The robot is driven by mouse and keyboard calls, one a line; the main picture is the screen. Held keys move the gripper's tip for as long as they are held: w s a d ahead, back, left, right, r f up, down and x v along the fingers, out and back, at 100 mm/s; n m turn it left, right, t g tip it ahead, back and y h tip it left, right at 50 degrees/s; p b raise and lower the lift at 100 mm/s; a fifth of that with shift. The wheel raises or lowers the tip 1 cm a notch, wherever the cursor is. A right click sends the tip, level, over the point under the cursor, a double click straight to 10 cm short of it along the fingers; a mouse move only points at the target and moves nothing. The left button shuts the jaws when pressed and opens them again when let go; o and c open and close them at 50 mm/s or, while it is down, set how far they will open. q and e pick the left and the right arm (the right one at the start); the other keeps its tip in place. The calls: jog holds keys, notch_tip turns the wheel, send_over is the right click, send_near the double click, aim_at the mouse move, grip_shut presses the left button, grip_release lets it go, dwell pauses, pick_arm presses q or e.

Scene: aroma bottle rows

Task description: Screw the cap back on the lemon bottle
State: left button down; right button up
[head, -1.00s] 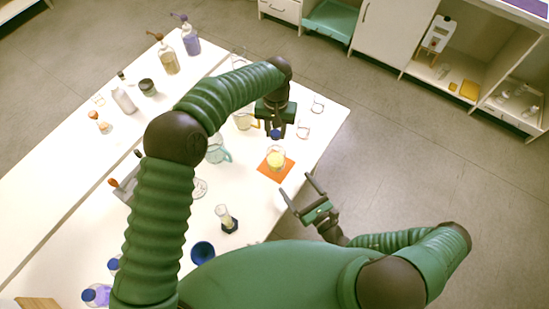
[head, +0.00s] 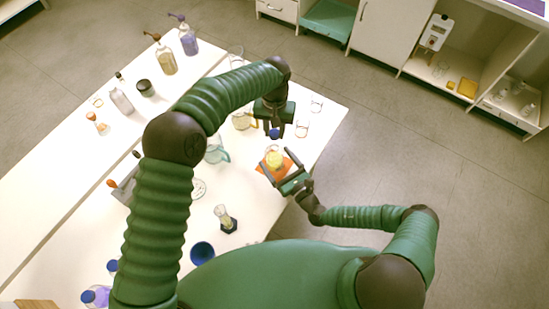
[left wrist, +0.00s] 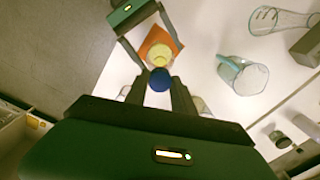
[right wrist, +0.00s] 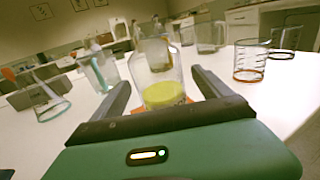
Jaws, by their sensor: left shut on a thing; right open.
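The lemon bottle is a clear glass bottle with yellow liquid (head: 274,159). It stands upright on an orange mat (head: 262,171); it also shows in the left wrist view (left wrist: 160,54) and the right wrist view (right wrist: 160,82). My left gripper (head: 274,132) is shut on a blue cap (left wrist: 159,80), held above and a little beyond the bottle, apart from it. My right gripper (head: 280,167) is open, low beside the bottle. Its fingers reach to either side of the bottle in the right wrist view (right wrist: 162,84); contact cannot be told.
A teal-handled jug (head: 215,152) and a cylinder on a dark base (head: 226,218) stand left of the mat. A blue cup (head: 202,252) is near the front. Small beakers (head: 302,128) stand by the right table edge. Floor is open to the right.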

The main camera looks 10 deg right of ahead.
grip_shut()
dwell(0.6)
